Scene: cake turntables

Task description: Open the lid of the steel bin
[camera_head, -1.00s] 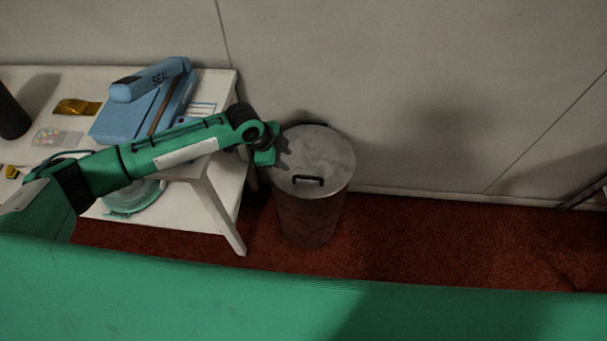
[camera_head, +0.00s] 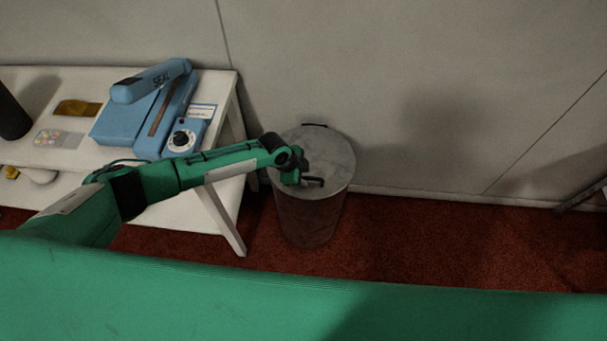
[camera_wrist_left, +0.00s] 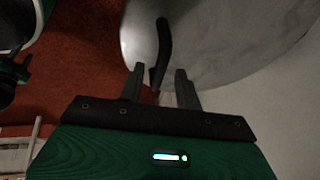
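The steel bin (camera_head: 308,219) stands on the red floor right of the white table. Its round grey lid (camera_head: 327,150) lies flat on top, closed. A black handle (camera_head: 316,181) is on the lid. My left gripper (camera_head: 301,178) is over the lid beside the handle. In the left wrist view, the two fingers of my left gripper (camera_wrist_left: 160,80) are spread apart, with the dark handle (camera_wrist_left: 162,45) showing between and beyond them. The lid (camera_wrist_left: 215,40) fills the upper right there. I cannot tell whether the fingers touch the handle. My right gripper is not in view.
A white table (camera_head: 225,125) at the left holds a blue sealing machine (camera_head: 130,120), a gold packet (camera_head: 77,108) and a dark cylinder (camera_head: 10,118). A wall (camera_head: 400,80) stands close behind the bin. The red floor (camera_head: 430,240) right of the bin is clear.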

